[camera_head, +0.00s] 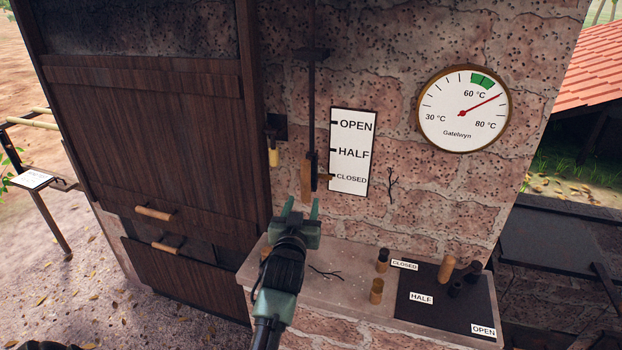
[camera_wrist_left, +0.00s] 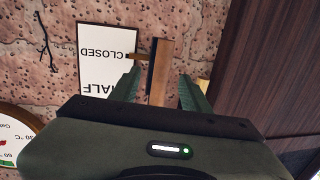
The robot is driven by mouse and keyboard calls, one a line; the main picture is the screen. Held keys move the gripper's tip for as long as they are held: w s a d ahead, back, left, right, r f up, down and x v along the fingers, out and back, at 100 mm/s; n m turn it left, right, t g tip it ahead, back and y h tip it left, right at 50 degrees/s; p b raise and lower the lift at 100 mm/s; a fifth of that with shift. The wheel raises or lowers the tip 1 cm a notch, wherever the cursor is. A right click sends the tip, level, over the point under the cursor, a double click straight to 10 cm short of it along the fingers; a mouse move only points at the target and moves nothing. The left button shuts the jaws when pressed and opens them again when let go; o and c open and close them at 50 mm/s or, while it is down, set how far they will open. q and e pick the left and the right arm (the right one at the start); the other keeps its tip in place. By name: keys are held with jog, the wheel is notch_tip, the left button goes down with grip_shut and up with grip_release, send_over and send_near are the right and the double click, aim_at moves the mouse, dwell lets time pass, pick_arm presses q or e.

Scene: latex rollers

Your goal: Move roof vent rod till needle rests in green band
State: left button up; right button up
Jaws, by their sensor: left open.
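The roof vent rod (camera_head: 312,100) is a dark vertical bar on the stone wall. Its wooden handle (camera_head: 306,180) hangs low, with a pointer level with CLOSED on the white OPEN/HALF/CLOSED plate (camera_head: 350,170). The round dial (camera_head: 455,125) has a red needle (camera_head: 482,105) pointing up right, clockwise of the green band (camera_head: 482,81), between it and 80 °C. My left gripper (camera_head: 301,207) is open just below the handle. In the left wrist view the handle (camera_wrist_left: 160,72) appears between the open fingers (camera_wrist_left: 160,90); contact cannot be told. My right gripper is not in view.
A stone ledge (camera_head: 340,285) juts out below, bearing a dark board (camera_head: 420,310) with labels and several small pegs. A small wood-ended lever (camera_head: 273,155) hangs left of the rod. Dark wooden doors (camera_head: 155,130) with handles stand further left.

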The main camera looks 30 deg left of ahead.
aim_at(305, 185)
pick_arm(q)
jog(key=shift+w+a+r, duration=0.6)
jog(key=shift+w+r, duration=0.05)
jog(key=shift+r, duration=0.2)
jog(key=p+x, duration=0.1)
jog(key=x, duration=0.5)
jog(key=shift+w, duration=0.3)
grip_shut()
dwell(0.5)
